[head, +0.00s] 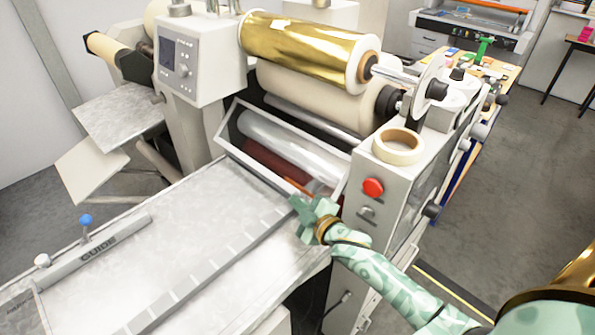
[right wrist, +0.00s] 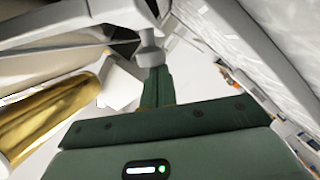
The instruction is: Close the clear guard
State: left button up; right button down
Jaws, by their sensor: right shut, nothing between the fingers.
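The clear guard (head: 226,122) shows in the head view as a pale-framed see-through panel at the front of the machine, above the inner end of the feed table. A silvery roller and a dark red surface show behind it. I cannot tell exactly how far it stands open. My right gripper (head: 303,205) is shut and empty at the guard's lower right corner, just above the table. In the right wrist view its closed green fingers (right wrist: 157,88) point at a grey rounded knob (right wrist: 150,56) on a pale bar; contact is unclear. My left gripper is out of view.
The feed table (head: 190,235) extends to the lower left with a guide bar (head: 100,248). A gold foil roll (head: 305,48) sits above the guard. A side housing with a red button (head: 373,187) and tape roll (head: 398,147) stands right of my gripper.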

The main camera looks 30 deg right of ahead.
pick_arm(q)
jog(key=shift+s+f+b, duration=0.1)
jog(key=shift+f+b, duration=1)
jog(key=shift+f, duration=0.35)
pick_arm(e)
jog(key=shift+w+d+f+n+t, duration=0.15)
jog(key=shift+d+f+n, duration=0.25)
jog(key=shift+f, duration=0.25)
jog(key=shift+w+d+f+n+t, duration=0.15)
jog(key=shift+d+f+n, duration=0.1)
jog(key=shift+f+n, duration=0.25)
jog(key=shift+f, duration=0.1)
